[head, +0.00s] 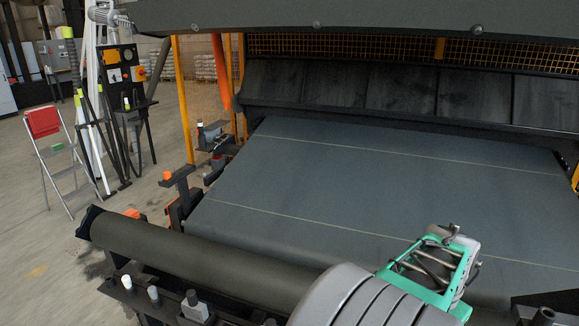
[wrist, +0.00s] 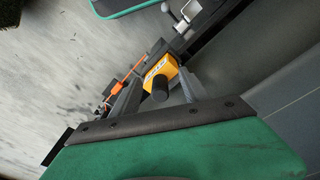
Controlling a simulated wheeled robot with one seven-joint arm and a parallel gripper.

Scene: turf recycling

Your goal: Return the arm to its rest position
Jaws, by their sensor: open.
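My gripper (wrist: 157,82) shows in the wrist view with its two grey fingers spread apart and nothing held between them. The green and black part of my own wrist fills the lower part of that view. In the head view, my arm comes up from the bottom edge, and its green-framed end (head: 433,270) is over the near right part of the dark conveyor belt (head: 350,180). The fingertips are hard to make out there. A yellow box (wrist: 160,72) with a black round end shows beyond the fingers in the wrist view; I cannot tell how far off it is.
The bare belt has two thin pale lines across it. A dark roller (head: 200,255) runs along its near edge. A machine hood (head: 390,90) stands behind the belt. At left are a control panel (head: 122,75), a stepladder with a red top (head: 55,150) and open concrete floor.

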